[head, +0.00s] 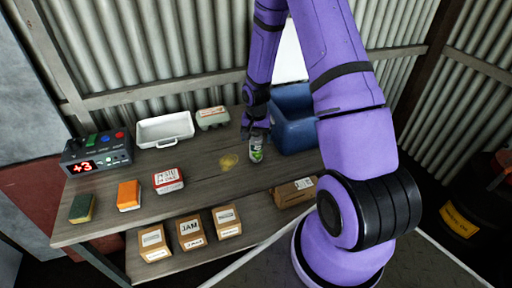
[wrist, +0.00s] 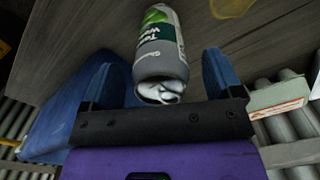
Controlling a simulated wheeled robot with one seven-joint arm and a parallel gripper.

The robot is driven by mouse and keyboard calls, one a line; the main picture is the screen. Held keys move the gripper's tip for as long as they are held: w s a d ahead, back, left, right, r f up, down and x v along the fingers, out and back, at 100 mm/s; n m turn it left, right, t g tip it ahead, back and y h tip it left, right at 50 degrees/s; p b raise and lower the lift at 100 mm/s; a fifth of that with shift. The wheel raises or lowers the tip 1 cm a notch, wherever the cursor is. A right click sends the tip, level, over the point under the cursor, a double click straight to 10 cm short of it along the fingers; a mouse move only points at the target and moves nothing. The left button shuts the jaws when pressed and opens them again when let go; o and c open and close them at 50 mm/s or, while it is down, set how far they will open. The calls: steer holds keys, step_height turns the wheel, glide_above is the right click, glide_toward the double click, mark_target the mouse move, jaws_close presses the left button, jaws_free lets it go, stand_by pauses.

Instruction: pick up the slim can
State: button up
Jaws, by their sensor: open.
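The slim can (head: 256,149) stands upright on the wooden table, grey and white with a green mark, in front of the blue bin. In the wrist view the slim can (wrist: 161,55) shows its label and its silvery end, lying between the two blue fingers in the picture. My gripper (head: 256,131) is just above and behind the can in the head view. In the wrist view my gripper (wrist: 160,75) is open, with a gap visible on both sides of the can. I cannot tell how far down the can the fingertips reach.
A blue bin (head: 292,132) stands close on the right. An egg carton (head: 212,117) and white tray (head: 165,129) are at the back. A yellowish patch (head: 229,161) lies left of the can. Several boxes, including a jam box (head: 190,231), sit on a lower shelf.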

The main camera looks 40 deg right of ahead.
steer(key=shift+f, duration=0.85)
steer(key=c, duration=1.3)
steer(key=shift+o, duration=0.2)
steer(key=shift+r, duration=0.15)
